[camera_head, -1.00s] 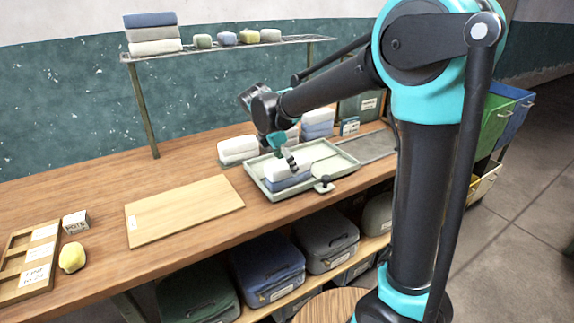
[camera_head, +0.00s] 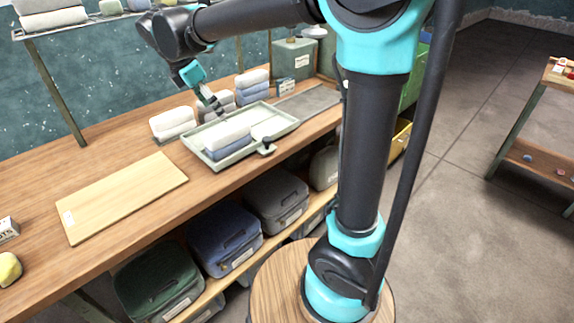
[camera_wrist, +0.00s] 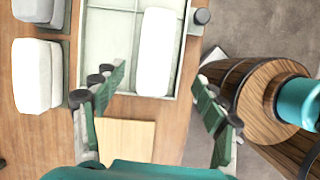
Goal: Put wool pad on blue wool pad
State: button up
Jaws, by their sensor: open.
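A white wool pad (camera_head: 226,134) lies on top of a blue wool pad (camera_head: 228,152) in the pale green tray (camera_head: 282,124). The two look roughly lined up in the head view. In the wrist view the white pad (camera_wrist: 156,52) lies in the tray beyond my fingertips, and the blue pad is hidden under it. My gripper (camera_head: 213,104) is open and empty, above and apart from the pads; its spread fingers (camera_wrist: 160,88) also show in the wrist view.
White pad stacks (camera_head: 172,123) stand left of and behind the tray. A white-over-blue stack (camera_head: 252,86) stands behind it. A black knob (camera_head: 267,147) sits at the tray's front edge. A wooden board (camera_head: 125,196) lies to the left. A shelf (camera_head: 85,22) overhangs the back.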

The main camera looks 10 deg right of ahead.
jog(key=s+d+f+m+y, duration=0.1)
jog(key=s+d+f+m, duration=0.1)
jog(key=d+f+m, duration=0.5)
jog(key=s+d+f+m+y, duration=0.1)
jog(key=s+d+f+m, duration=0.25)
jog(key=d, duration=0.55)
jog(key=s+d+f+m+t+y, duration=0.1)
jog(key=s+d+f+m, duration=0.9)
jog(key=m, duration=0.3)
jog(key=shift+s+f+t+y, duration=0.35)
jog(key=shift+s+f, duration=0.25)
jog(key=shift+f, duration=0.25)
